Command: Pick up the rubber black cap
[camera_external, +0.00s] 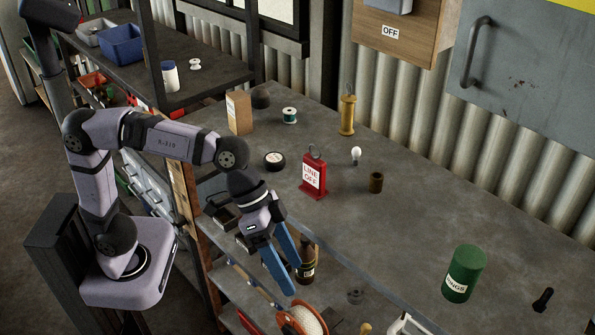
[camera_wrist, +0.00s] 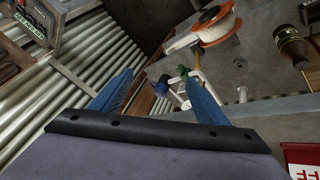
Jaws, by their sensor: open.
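A dark, dome-shaped object (camera_external: 261,98), which looks like the rubber black cap, sits at the back left of the workbench (camera_external: 400,235), behind the cardboard box, in the external view. I cannot make it out in the wrist view. My gripper (camera_external: 294,278) is open and empty, with its blue fingers pointing down in front of the bench's front edge, well away from the dark dome. In the wrist view the gripper's fingers (camera_wrist: 160,80) are apart with nothing held between them.
The cardboard box (camera_external: 238,113), green spool (camera_external: 289,116), black round roll (camera_external: 274,161), red LINE OFF tag (camera_external: 314,176) and yellow cylinder (camera_external: 347,115) stand on the bench. A brown bottle (camera_external: 306,263) and orange reel (camera_external: 302,318) are below.

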